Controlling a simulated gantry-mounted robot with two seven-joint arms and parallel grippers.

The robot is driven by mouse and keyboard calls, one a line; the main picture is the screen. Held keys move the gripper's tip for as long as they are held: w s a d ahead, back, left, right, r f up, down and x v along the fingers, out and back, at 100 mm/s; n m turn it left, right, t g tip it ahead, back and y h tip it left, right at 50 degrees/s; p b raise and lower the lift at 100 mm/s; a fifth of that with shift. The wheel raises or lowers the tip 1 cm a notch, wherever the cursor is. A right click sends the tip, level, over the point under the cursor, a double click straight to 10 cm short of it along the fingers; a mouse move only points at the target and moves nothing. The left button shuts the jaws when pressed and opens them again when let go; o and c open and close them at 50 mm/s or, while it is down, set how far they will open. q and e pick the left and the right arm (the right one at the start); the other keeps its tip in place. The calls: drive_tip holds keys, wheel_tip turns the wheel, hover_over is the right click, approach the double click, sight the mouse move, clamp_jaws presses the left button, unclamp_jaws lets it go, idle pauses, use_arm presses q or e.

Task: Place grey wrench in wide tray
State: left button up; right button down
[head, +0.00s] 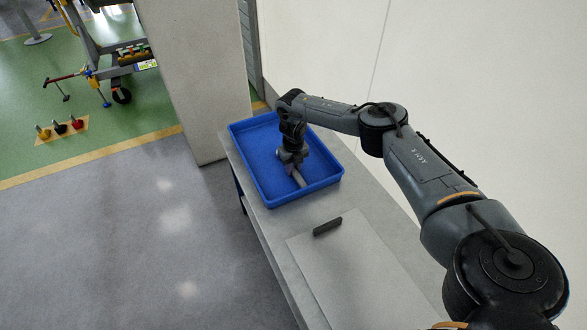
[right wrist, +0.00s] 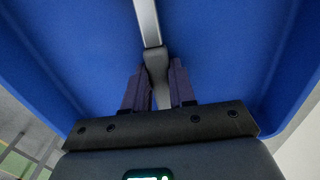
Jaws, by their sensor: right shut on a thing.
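The wide tray (head: 328,180) is blue and shallow and stands on a narrow grey bench. My right gripper (head: 293,168) is inside the tray's outline, pointing down, with the grey wrench (head: 298,179) in its jaws. In the right wrist view the tray (right wrist: 235,50) fills most of the picture. There my right gripper (right wrist: 160,88) is shut on the wrench (right wrist: 148,22), which extends away from the fingers over the blue floor. I cannot tell whether the wrench touches the tray floor. My left gripper is not in view.
A dark block (head: 328,226) lies on a pale board (head: 350,262) on the bench, in front of the tray. A wall runs along the bench's right side, and a pillar (head: 200,75) stands behind. Open floor lies to the left.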

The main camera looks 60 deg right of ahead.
drive_tip(key=shift+f, duration=0.1)
drive_tip(key=shift+f, duration=0.3)
drive_tip(key=shift+d+f, duration=0.3)
drive_tip(key=c, duration=0.9)
unclamp_jaws()
drive_tip(key=shift+f+b, duration=0.1)
drive_tip(key=shift+b, duration=0.2)
drive_tip(key=shift+c, duration=0.2)
drive_tip(key=r+p, duration=0.1)
drive_tip(key=r, duration=0.3)
drive_tip(key=r+p, duration=0.2)
drive_tip(key=r, duration=0.2)
drive_tip(key=r+p, duration=0.2)
drive_tip(key=r, duration=0.3)
drive_tip(key=shift+a, duration=0.35)
drive_tip(key=shift+r, duration=0.35)
